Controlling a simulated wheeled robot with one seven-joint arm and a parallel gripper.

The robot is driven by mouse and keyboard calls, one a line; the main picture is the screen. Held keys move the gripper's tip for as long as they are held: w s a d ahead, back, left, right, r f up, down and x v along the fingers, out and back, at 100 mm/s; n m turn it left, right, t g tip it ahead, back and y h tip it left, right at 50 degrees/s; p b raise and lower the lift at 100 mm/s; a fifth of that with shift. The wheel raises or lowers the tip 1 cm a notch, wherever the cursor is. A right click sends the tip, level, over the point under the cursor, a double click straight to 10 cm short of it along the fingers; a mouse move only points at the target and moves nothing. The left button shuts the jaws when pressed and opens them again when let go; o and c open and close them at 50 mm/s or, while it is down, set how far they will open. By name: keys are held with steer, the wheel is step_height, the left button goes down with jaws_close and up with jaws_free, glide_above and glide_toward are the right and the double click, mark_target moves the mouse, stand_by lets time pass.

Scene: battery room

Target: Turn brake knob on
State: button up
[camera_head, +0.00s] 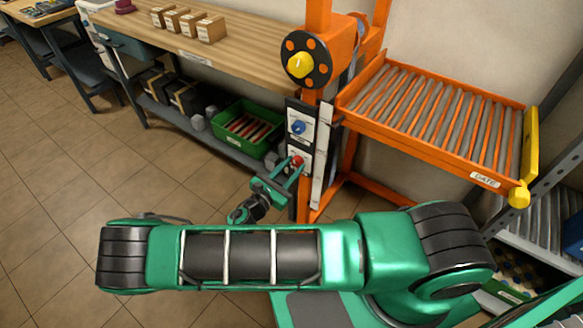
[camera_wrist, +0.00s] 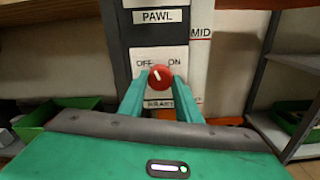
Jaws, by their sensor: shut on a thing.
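The brake knob (camera_wrist: 159,76) is red with a white pointer mark, on a white plate (camera_wrist: 142,58) marked OFF at left and ON at right. Its pointer leans up and to the left, toward OFF. The label below it is partly hidden by my fingers. My gripper (camera_wrist: 160,88) is shut on the red knob, one finger on each side. In the head view my gripper (camera_head: 294,168) reaches the knob (camera_head: 298,160) low on the orange post, below a blue knob (camera_head: 298,127).
An orange roller conveyor (camera_head: 436,160) with a yellow gate end (camera_head: 530,145) stands at right. A black handwheel (camera_head: 318,60) sits higher on the post. A wooden bench (camera_head: 150,37) and a green crate (camera_head: 218,137) are at left. The tiled floor at left is clear.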

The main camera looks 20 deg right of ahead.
steer(key=m, duration=0.6)
steer(key=shift+w+a, duration=0.1)
steer(key=shift+a, duration=0.05)
steer(key=m, duration=0.7)
steer(key=shift+f, duration=0.1)
stand_by(0.4)
steer(key=o, duration=1.1)
steer(key=shift+c, duration=0.2)
steer(key=v, duration=1)
steer(key=shift+s+a, duration=0.25)
steer(key=shift+a, duration=0.05)
